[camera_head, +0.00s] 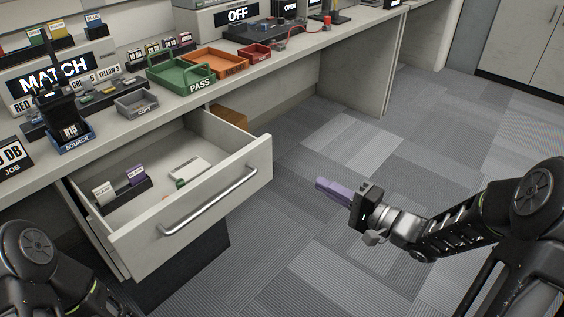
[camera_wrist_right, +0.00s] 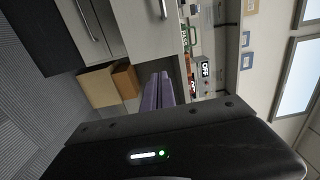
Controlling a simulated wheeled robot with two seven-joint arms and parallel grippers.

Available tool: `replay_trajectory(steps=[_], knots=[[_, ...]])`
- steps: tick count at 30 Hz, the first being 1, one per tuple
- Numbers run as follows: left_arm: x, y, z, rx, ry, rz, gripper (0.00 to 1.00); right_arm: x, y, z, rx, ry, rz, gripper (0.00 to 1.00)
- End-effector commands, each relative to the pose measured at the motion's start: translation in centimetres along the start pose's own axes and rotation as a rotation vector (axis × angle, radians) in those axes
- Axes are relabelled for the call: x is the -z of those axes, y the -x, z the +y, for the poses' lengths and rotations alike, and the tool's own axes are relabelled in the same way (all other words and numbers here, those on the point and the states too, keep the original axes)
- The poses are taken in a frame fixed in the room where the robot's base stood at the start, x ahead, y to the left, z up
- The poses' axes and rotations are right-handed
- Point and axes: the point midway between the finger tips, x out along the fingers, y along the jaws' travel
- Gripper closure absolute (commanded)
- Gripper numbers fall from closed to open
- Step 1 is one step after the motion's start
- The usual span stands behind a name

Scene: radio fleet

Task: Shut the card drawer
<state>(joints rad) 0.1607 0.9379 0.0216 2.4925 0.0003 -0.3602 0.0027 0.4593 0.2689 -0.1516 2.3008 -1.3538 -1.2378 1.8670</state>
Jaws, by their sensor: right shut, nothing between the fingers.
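The card drawer (camera_head: 238,172) is pulled well out from under the counter in the head view. Its front has a long metal handle (camera_head: 208,201). Inside are a small dark card holder with a white and a purple card (camera_head: 137,176) and a pale flat item (camera_head: 184,169). My right gripper (camera_head: 320,187), with purple fingers, is shut and empty in the air to the right of the drawer front, clear of it. In the right wrist view its fingers (camera_wrist_right: 157,92) are together. My left arm shows at the lower left, but its gripper is out of view.
The counter above holds a green PASS tray (camera_head: 182,75), an orange tray (camera_head: 217,62), a small red tray (camera_head: 254,52), a grey COPY tray (camera_head: 136,104) and a radio in a blue SOURCE stand (camera_head: 75,140). The carpeted floor right of the drawer is open.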

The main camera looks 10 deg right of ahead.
Motion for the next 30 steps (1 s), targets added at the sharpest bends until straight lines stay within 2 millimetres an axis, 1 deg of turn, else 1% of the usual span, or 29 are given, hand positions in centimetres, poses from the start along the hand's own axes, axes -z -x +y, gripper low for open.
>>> replay_trajectory(steps=[5, 8, 11, 14, 24, 27, 30], knots=[[0.0, -0.1, -0.1, 0.0, 0.0, 0.0, 0.8, 0.0, -0.3, 0.1, 0.0, 0.001, 0.0, 1.0], [0.0, -0.3, -0.1, 0.001, 0.0, 0.001, 0.8, 0.1, -0.9, 0.1, -0.001, 0.0, 0.001, 1.0], [0.1, -0.6, -0.3, 0.002, 0.002, 0.003, 0.8, -0.1, -2.1, 0.2, 0.0, 0.001, -0.002, 1.0], [0.2, -1.0, -0.6, 0.003, 0.003, 0.006, 0.8, 0.0, -3.6, 0.3, 0.0, 0.002, -0.002, 1.0], [0.7, -2.6, -1.6, 0.009, 0.01, 0.018, 0.8, 0.0, -10.4, 0.3, 0.0, 0.0, -0.001, 1.0], [0.9, -3.0, -1.9, 0.01, 0.013, 0.021, 0.8, 0.0, -12.0, 0.3, 0.0, 0.0, -0.001, 1.0], [1.0, -3.3, -2.1, 0.012, 0.014, 0.024, 0.8, 0.0, -13.2, 0.2, 0.0, 0.001, 0.001, 1.0]])
